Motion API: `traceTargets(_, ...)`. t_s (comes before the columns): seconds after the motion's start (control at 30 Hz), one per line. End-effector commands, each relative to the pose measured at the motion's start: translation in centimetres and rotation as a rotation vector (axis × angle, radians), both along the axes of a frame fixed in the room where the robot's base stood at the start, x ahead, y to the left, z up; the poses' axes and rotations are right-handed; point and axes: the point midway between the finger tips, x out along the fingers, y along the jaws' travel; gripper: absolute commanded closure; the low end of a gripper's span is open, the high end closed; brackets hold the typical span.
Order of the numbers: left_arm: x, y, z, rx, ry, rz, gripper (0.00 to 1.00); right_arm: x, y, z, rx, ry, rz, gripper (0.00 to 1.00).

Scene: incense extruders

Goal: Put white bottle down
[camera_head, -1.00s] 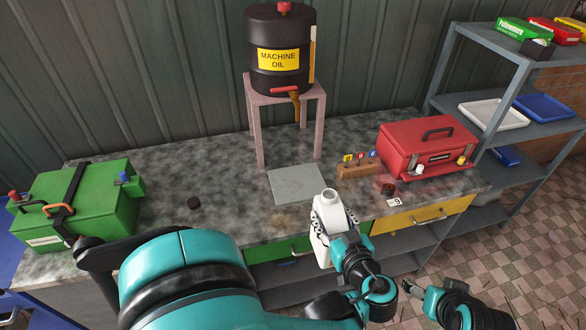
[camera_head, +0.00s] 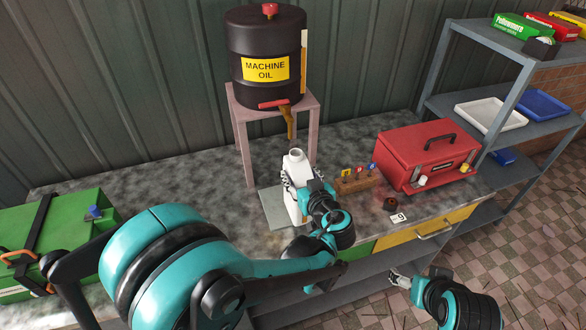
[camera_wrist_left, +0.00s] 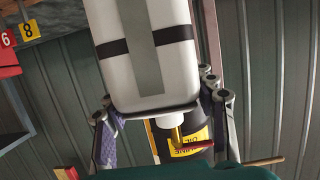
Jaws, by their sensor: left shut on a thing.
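The white bottle (camera_head: 297,170) stands upright in the head view, over the grey plate (camera_head: 272,208) at the front of the bench. I cannot tell whether its base touches the plate. My left gripper (camera_head: 302,188) is shut on the bottle, with fingers on both sides of its body. In the left wrist view the bottle (camera_wrist_left: 115,80) fills the upper middle, upside down in the picture, with dark bands, between the fingers of my left gripper (camera_wrist_left: 160,118). My right gripper (camera_head: 401,280) is low in front of the bench, apart from everything; its fingers are too small to read.
The machine oil drum (camera_head: 265,50) with its tap sits on a pink stand (camera_head: 245,150) just behind the bottle. A green case (camera_head: 70,225) is at left.

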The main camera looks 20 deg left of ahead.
Motion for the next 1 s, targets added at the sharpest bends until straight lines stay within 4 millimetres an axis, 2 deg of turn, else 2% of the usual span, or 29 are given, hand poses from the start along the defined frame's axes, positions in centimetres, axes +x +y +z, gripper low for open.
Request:
traceTargets(0.27,1.9,1.3,0.0,0.001,-0.001,0.002,1.0,0.0,0.0,-0.3,0.0,0.0,0.0,0.23)
traceTargets(0.47,4.7,3.3,-0.1,0.0,-0.001,0.003,1.0,0.0,0.0,-1.0,0.0,0.0,0.0,0.23)
traceTargets(0.5,4.6,3.0,-1.1,0.0,0.0,0.0,1.0,0.0,0.0,-1.5,0.0,0.0,0.0,0.23)
traceTargets(0.57,4.5,3.0,-1.6,0.0,0.0,-0.001,1.0,0.0,0.0,-1.8,0.0,0.0,0.0,0.23)
traceTargets(0.9,4.5,2.9,-1.8,0.0,-0.001,-0.001,1.0,0.0,0.0,-1.9,0.0,0.0,0.0,0.23)
traceTargets(0.93,4.5,2.9,-1.8,0.0,0.0,-0.001,0.42,0.0,0.0,-1.9,0.0,0.0,0.0,0.23)
traceTargets(1.0,4.5,2.9,-1.7,0.0,0.0,-0.001,0.23,0.0,0.0,-1.8,0.0,0.0,0.0,0.23)
